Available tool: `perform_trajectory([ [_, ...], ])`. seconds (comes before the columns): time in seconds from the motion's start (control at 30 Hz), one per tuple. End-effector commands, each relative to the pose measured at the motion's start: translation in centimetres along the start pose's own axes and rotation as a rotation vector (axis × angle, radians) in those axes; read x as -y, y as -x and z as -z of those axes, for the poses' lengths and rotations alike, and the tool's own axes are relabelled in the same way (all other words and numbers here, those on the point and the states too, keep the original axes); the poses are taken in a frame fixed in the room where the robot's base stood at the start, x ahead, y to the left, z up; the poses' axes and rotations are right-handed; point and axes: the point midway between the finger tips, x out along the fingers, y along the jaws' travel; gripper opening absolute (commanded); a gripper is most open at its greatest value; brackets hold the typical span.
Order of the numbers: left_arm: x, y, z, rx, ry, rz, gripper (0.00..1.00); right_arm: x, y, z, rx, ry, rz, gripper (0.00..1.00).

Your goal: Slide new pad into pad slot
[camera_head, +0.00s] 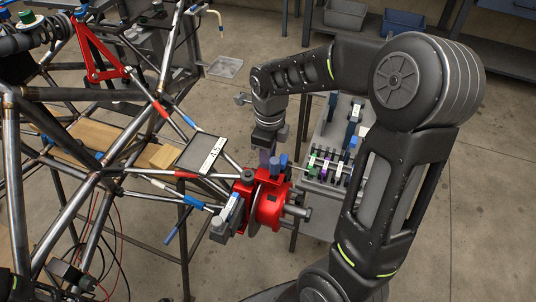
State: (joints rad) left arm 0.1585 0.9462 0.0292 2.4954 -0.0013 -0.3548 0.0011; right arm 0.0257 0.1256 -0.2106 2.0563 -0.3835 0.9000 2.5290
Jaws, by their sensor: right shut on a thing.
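The red brake caliper (270,205) sits on the hub at the end of the tube chassis arms, in the middle of the head view. Blue-capped pins stand on its top. My right gripper (267,160) points down just above and behind the caliper's top. It is shut on a small piece, which I take for the new pad; the piece is mostly hidden, and I cannot tell whether it touches the caliper. The pad slot itself is too small and covered to make out. My left gripper is not in view.
The tube chassis (95,172) fills the left side. A grey bench (318,212) with a rack of coloured small parts stands right of the caliper, partly behind my right arm. A labelled plate (190,153) lies by the chassis arms.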

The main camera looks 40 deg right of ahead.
Motion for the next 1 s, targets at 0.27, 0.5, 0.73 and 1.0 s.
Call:
perform_trajectory([
  [0.27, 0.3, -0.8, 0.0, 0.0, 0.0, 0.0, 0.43, 0.0, -1.1, 0.0, -0.001, 0.0, 0.0, 0.0],
  [0.5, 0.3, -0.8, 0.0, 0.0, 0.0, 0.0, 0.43, 0.0, -1.2, 0.0, 0.0, 0.0, 0.0, 0.0],
  [0.73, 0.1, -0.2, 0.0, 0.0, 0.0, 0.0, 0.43, 0.0, -0.3, 0.0, 0.0, 0.0, 0.0, 0.0],
  [1.0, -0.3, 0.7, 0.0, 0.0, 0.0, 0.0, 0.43, 0.0, 0.8, 0.0, 0.001, 0.0, 0.0, 0.0],
])
